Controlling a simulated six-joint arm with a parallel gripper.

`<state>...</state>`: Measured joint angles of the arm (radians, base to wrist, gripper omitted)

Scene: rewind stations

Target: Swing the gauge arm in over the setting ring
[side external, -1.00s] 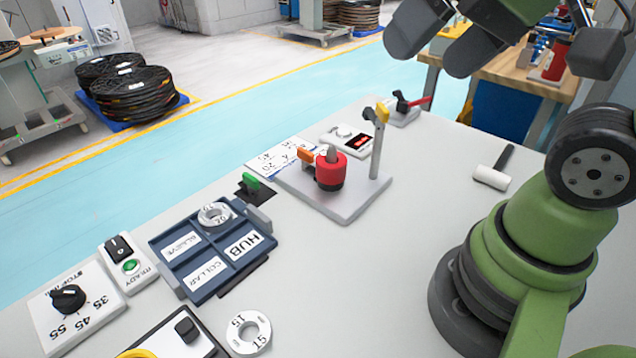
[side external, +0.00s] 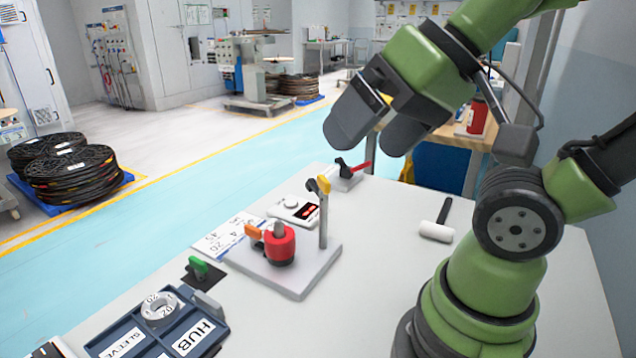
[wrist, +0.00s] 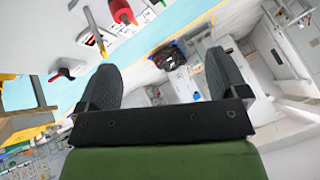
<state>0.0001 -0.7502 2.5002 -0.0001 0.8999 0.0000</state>
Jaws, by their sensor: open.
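A grey base plate (side external: 300,282) carries a red cylinder (side external: 280,246) with a grey tip and an orange lever. At its right edge stands a grey post (side external: 323,222) topped by a short yellow-and-dark arm (side external: 318,186), apparently the gauge arm. Its tip does not visibly reach over the red cylinder. A silver ring marked 20 (side external: 160,309) lies in the blue tray; I cannot tell which part is the setting ring. My gripper (side external: 370,138) is open and empty, above and behind the post. In the wrist view its fingers (wrist: 163,80) are apart; the red cylinder (wrist: 121,11) shows upper left.
A red-handled clamp (side external: 350,170) stands behind the post. A white box with a red display (side external: 297,209) is beside the plate. A white-headed mallet (side external: 436,231) lies to the right. A green-handled part (side external: 198,267) and the blue tray (side external: 205,345) are front left.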

